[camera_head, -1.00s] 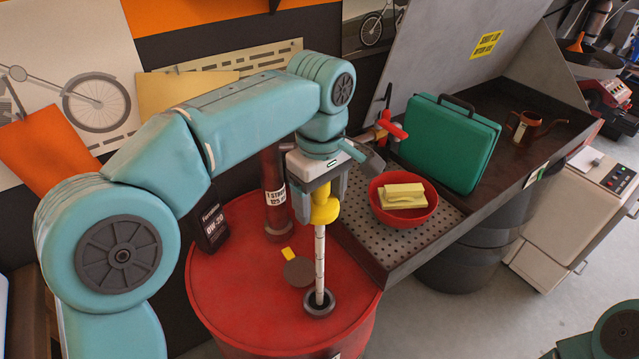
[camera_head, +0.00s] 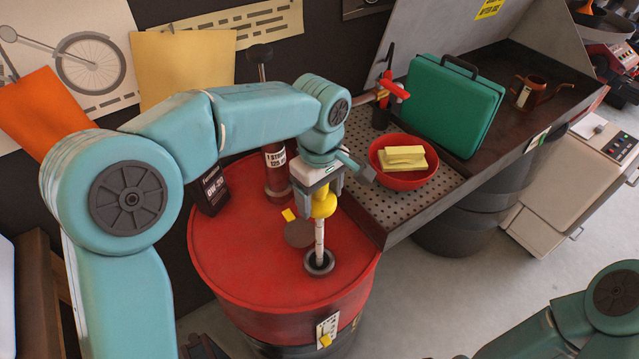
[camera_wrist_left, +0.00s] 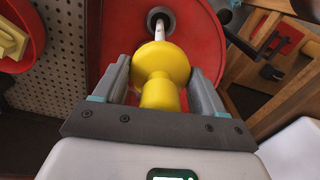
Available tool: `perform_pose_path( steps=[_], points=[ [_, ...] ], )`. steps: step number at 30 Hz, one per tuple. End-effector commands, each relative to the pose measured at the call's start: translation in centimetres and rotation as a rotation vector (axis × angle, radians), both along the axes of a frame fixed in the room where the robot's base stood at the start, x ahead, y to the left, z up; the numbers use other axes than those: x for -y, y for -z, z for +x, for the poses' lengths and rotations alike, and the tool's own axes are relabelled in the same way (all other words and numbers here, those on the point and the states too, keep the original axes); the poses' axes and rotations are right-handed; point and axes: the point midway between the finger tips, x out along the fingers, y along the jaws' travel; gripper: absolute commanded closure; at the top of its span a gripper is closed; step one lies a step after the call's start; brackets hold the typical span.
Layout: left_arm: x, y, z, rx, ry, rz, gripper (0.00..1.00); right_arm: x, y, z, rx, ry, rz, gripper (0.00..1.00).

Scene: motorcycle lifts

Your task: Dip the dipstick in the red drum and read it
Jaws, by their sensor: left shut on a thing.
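The red drum (camera_head: 240,265) stands upright at the centre of the head view. A dark ringed opening (camera_head: 319,263) is in its top, with a round cap with a yellow tab (camera_head: 298,233) beside it. My left gripper (camera_head: 322,200) is above the opening, shut on the yellow handle of the dipstick (camera_head: 320,236). The pale marked rod hangs about upright, its lower end inside the opening and hidden. In the left wrist view the yellow handle (camera_wrist_left: 160,75) sits between both fingers and the rod runs into the opening. My right gripper is not in view.
A pump tube (camera_head: 276,170) and a black oil bottle (camera_head: 210,190) stand on the drum's back part. To the right, a perforated tray (camera_head: 365,205) holds a red bowl (camera_head: 420,180) with yellow sponges. A green case (camera_head: 455,105) stands behind it.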

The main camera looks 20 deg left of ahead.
Motion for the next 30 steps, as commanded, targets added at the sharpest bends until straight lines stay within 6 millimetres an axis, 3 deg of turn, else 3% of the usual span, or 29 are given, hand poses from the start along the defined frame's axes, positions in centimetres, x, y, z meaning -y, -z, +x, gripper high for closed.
perform_pose_path(
  steps=[1,30],
  points=[
    [0.0,1.0,0.0,0.0,0.0,0.0,0.79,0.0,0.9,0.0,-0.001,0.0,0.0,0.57],
    [0.0,10.7,0.0,0.0,0.0,0.001,0.8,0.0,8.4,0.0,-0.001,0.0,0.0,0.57]
  ],
)
